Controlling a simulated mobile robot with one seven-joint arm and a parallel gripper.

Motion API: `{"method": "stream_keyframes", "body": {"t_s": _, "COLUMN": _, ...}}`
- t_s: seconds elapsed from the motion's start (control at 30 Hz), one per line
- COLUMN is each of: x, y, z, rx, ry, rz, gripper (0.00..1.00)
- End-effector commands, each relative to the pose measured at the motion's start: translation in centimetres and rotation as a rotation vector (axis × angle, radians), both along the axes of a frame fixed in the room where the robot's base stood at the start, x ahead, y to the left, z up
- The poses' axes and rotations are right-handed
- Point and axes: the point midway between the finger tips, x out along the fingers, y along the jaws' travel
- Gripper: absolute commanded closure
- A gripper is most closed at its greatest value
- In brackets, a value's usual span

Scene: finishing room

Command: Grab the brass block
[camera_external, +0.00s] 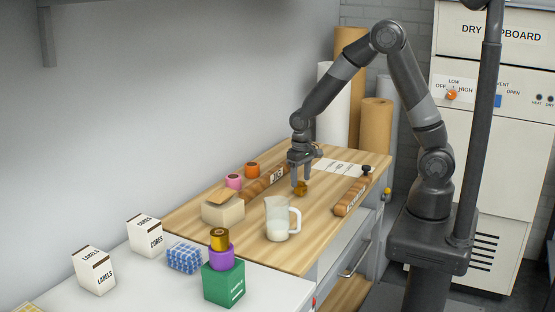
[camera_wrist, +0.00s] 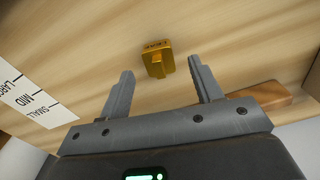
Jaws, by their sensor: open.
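In the wrist view my gripper (camera_wrist: 161,70) is open and empty, with the block roughly centred in the gap between the fingertips. How much height is left between fingertips and block is hard to tell.
A glass jug (camera_external: 278,220) stands in front of the block. A size card (camera_external: 338,167) lies behind. A gold-topped stack (camera_external: 222,265) stands on the white surface in front.

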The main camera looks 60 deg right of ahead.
Motion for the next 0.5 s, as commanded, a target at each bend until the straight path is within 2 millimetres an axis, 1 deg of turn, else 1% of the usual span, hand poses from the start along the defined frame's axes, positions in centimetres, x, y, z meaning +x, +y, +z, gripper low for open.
{"method": "stream_keyframes", "body": {"t_s": 0.1, "x": -0.2, "y": -0.1, "z": -2.0, "rx": -0.001, "ry": 0.006, "rz": 0.000, "gripper": 0.41}}
{"method": "stream_keyframes", "body": {"t_s": 0.2, "x": -0.2, "y": -0.1, "z": -3.3, "rx": 0.000, "ry": 0.004, "rz": 0.000, "gripper": 0.41}}
{"method": "stream_keyframes", "body": {"t_s": 0.33, "x": -0.1, "y": -0.1, "z": -4.3, "rx": 0.000, "ry": 0.003, "rz": 0.000, "gripper": 0.41}}
{"method": "stream_keyframes", "body": {"t_s": 0.5, "x": -0.1, "y": 0.0, "z": -4.4, "rx": 0.000, "ry": 0.000, "rz": 0.000, "gripper": 0.41}}
